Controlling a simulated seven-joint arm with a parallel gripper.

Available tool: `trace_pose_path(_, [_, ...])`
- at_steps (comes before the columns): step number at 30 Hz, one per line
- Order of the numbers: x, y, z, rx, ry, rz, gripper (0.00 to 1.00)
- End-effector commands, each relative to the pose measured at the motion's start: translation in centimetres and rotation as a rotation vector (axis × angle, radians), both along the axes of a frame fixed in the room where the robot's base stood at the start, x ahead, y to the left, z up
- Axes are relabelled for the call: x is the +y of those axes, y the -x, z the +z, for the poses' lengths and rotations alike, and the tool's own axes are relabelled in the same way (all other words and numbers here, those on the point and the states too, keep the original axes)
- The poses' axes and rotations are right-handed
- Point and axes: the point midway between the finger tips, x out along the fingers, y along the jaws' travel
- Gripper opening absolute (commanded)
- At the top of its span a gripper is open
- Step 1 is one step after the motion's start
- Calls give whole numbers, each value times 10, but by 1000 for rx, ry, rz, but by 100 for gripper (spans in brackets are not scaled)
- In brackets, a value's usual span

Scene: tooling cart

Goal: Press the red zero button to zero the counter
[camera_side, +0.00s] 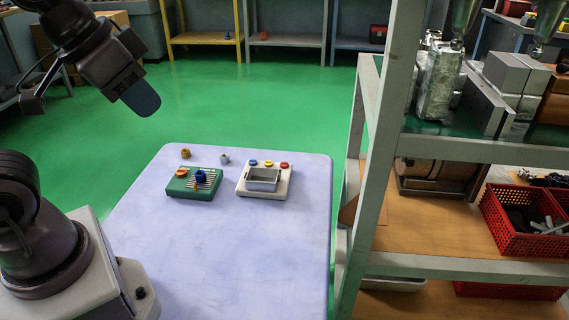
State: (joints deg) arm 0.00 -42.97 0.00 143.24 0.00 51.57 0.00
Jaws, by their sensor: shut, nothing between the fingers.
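A white box (243,190) with a grey rectangular recess or window (263,178) sits on the pale cart top. Along its back edge are a blue button (253,162), a yellow button (269,164) and a red button (284,165), the red one at the right. No writing is readable on it, so I cannot tell whether it is the counter. My gripper (143,98), with blue fingertips, is shut and empty at the upper left. It is high up and well apart from the box and its buttons.
A green box (180,191) with an orange button (181,173) and a blue knob (201,176) sits left of the white box. A brass nut (185,153) and a grey nut (224,158) lie behind. The cart's front (235,260) is bare. A grey rack (375,150) stands right.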

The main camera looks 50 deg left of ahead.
Motion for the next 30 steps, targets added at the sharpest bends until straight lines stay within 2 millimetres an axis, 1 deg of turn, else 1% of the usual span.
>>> trace_pose_path(5, [0,0,0,0,0,2,0])
trace_pose_path(7, [4,0,-1,7,0,19,0])
trace_pose_path(11, [13,-5,-17,85,-4,65,0])
trace_pose_path(14, [20,-14,-29,167,-11,102,0])
trace_pose_path(17, [29,-29,-43,240,-12,136,0])
trace_pose_path(23, [46,-72,-71,313,11,184,0])
trace_pose_path(26, [55,-95,-88,328,38,206,0])
trace_pose_path(30, [67,-130,-117,328,91,235,0])
